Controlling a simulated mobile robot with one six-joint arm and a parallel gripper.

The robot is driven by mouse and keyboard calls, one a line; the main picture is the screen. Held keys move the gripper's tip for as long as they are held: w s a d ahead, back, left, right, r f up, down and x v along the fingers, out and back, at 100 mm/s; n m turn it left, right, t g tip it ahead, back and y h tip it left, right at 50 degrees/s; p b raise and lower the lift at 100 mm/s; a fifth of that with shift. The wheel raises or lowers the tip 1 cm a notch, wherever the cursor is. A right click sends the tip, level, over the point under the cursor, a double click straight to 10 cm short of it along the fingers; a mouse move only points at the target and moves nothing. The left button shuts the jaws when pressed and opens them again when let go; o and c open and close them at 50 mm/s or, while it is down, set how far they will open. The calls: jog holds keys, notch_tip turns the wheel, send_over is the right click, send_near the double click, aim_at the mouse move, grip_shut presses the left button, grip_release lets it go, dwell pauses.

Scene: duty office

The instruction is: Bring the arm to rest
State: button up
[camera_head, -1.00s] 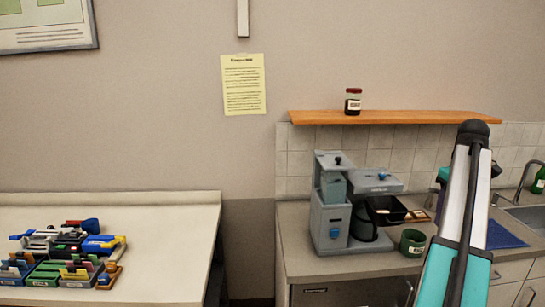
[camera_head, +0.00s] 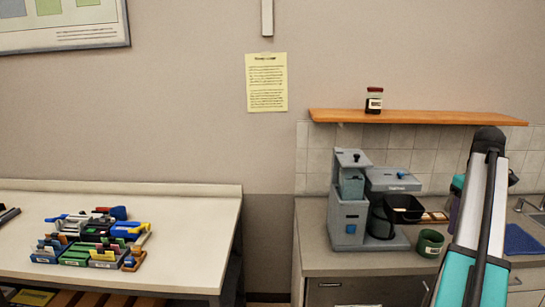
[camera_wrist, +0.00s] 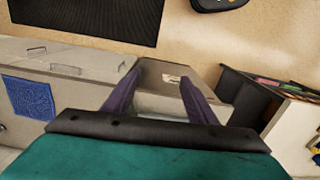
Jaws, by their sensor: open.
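My gripper (camera_wrist: 158,86) shows in the wrist view with its two purple fingers apart and nothing between them. Past the fingers is a grey cabinet front with a small pale label. My arm (camera_head: 484,210), white and teal with a dark elbow, rises in front of the counter at the right of the head view. The gripper is mostly hidden behind the arm there.
A grey coffee machine (camera_head: 350,205) and a green cup (camera_head: 430,243) stand on the counter left of my arm. A wooden shelf (camera_head: 415,117) holds a jar (camera_head: 374,100). Colourful organisers (camera_head: 90,252) crowd the left table (camera_head: 195,235). A gap separates table and counter.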

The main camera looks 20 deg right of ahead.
jog(key=w+a+f+n+g+y+b, duration=0.1)
jog(key=w+a+f, duration=0.45)
jog(key=f, duration=0.35)
jog(key=w+a+f+n+g+y+b, duration=0.1)
jog(key=w+a+f+n, duration=0.1)
jog(key=w+a+f, duration=0.55)
jog(key=s+a+f+n+g+b, duration=0.1)
jog(key=a+f, duration=0.8)
jog(key=f, duration=0.4)
jog(key=a+f+n+g+b, duration=0.1)
jog(key=a+f+g+b, duration=0.1)
jog(key=a+f, duration=0.85)
jog(key=s+a+f+n+g+b, duration=0.1)
jog(key=s+a+f, duration=0.4)
jog(key=a+f, duration=0.4)
jog(key=s+a+f+n+g+b, duration=0.1)
jog(key=s+a+f, duration=0.5)
jog(key=f, duration=0.6)
jog(key=s+a+f+m+h, duration=0.1)
jog(key=s+a+f+m, duration=0.1)
jog(key=s+a+f, duration=0.2)
jog(key=s+a+f+m+t+h+b, duration=0.1)
jog(key=s+a+f+m, duration=0.1)
jog(key=s+a+f, duration=0.3)
jog(key=shift+s+f, duration=2.05)
jog(key=shift+s, duration=1.8)
